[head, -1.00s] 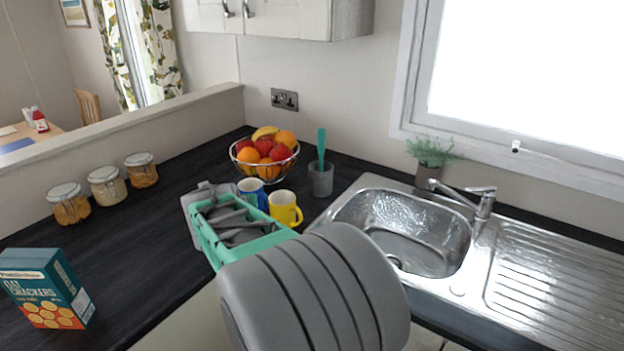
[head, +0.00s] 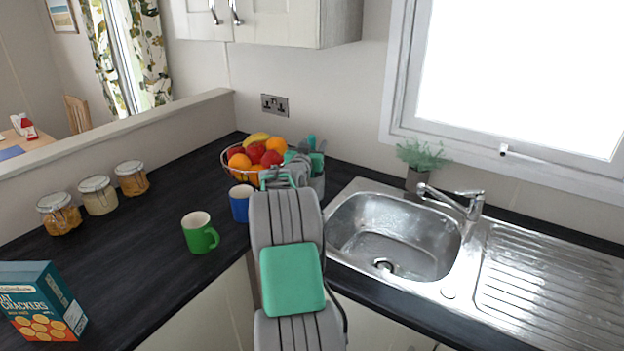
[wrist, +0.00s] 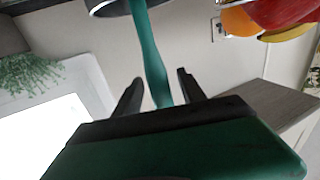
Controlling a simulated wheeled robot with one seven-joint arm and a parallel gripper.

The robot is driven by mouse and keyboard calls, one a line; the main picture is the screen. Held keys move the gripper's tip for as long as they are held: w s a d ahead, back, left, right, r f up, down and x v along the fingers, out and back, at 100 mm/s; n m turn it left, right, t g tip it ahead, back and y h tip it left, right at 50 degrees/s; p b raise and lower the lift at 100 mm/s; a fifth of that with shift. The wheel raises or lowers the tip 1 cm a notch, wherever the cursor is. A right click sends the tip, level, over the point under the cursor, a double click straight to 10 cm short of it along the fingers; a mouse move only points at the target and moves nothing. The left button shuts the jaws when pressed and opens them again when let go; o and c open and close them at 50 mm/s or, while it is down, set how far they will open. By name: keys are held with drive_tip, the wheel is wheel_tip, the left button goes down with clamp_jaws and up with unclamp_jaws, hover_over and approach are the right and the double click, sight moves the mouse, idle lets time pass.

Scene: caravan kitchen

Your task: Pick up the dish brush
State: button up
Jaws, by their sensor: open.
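The dish brush (head: 311,142) has a teal handle and stands upright in a grey cup (head: 318,185) at the back of the counter, between the fruit bowl and the sink. My gripper (head: 302,160) is at the cup and covers part of the brush and cup in the head view. In the wrist view, which is upside down, the brush handle (wrist: 152,60) runs between the two dark open fingers (wrist: 159,78), with a gap visible on each side. The cup (wrist: 112,6) shows at the top edge. The brush's lower end is hidden in the cup.
The fruit bowl (head: 258,155) is close on the left of my gripper. A blue mug (head: 239,203) and a green mug (head: 200,234) stand nearer. The sink (head: 395,240), tap (head: 470,200) and potted plant (head: 419,165) are to the right.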

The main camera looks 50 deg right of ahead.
drive_tip(key=shift+w+d, duration=0.3)
drive_tip(key=shift+d, duration=0.35)
clamp_jaws()
idle(1.0)
